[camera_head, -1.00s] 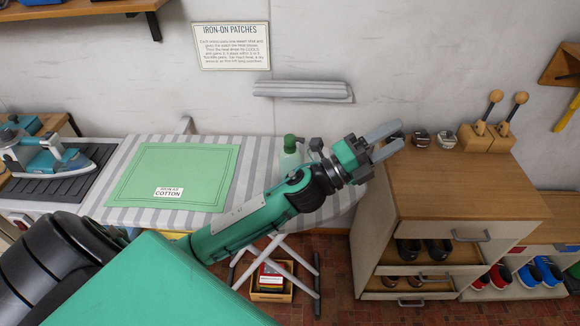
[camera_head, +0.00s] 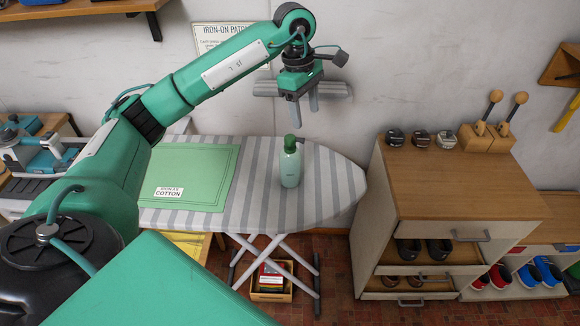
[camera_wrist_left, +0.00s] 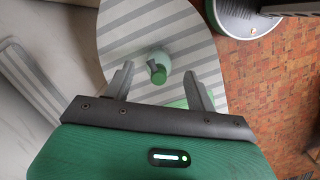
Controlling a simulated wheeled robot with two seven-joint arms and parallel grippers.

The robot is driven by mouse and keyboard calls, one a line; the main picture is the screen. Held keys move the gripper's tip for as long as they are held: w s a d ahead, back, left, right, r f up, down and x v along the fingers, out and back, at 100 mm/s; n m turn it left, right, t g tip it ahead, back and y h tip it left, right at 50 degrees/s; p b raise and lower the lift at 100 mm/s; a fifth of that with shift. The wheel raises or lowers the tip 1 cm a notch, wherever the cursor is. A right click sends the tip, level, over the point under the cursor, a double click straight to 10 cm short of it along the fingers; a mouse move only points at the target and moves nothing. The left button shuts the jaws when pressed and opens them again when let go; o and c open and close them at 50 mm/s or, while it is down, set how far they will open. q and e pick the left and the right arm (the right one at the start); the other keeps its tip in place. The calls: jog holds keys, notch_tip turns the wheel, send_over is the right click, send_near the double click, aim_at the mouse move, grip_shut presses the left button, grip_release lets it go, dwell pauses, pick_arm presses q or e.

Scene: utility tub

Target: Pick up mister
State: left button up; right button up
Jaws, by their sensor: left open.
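The mister (camera_head: 290,166) is a pale green bottle with a darker green spray head. It stands upright on the striped ironing board (camera_head: 325,180). My left gripper (camera_head: 304,106) is open and empty, pointing down above the mister, with a gap between its fingertips and the spray head. In the left wrist view the mister (camera_wrist_left: 158,68) appears from above, between the two open fingers (camera_wrist_left: 160,90) and beyond their tips. My right gripper does not show in either view.
A green mat (camera_head: 215,180) with a cotton label lies on the board left of the mister. A wooden cabinet (camera_head: 470,190) stands at the right. The board's right end is clear.

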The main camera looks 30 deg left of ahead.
aim_at(290, 137)
pick_arm(q)
jog(key=a+r+y, duration=0.2)
jog(key=a, duration=0.3)
jog(key=f, duration=0.2)
jog(key=f+p, duration=0.1)
jog(key=f, duration=0.5)
jog(key=shift+s+d+f+p, duration=0.2)
jog(key=shift+d+p, duration=0.1)
jog(key=shift+p, duration=0.1)
jog(key=shift+d+f+p, duration=0.1)
jog(key=shift+f+p, duration=0.2)
jog(key=shift+f, duration=0.1)
jog(key=f+p, duration=0.1)
jog(key=f, duration=0.1)
jog(key=f+p, duration=0.1)
jog(key=f, duration=0.1)
jog(key=shift+d, duration=0.2)
jog(key=shift+f, duration=0.3)
jog(key=shift+c, duration=0.3)
grip_shut()
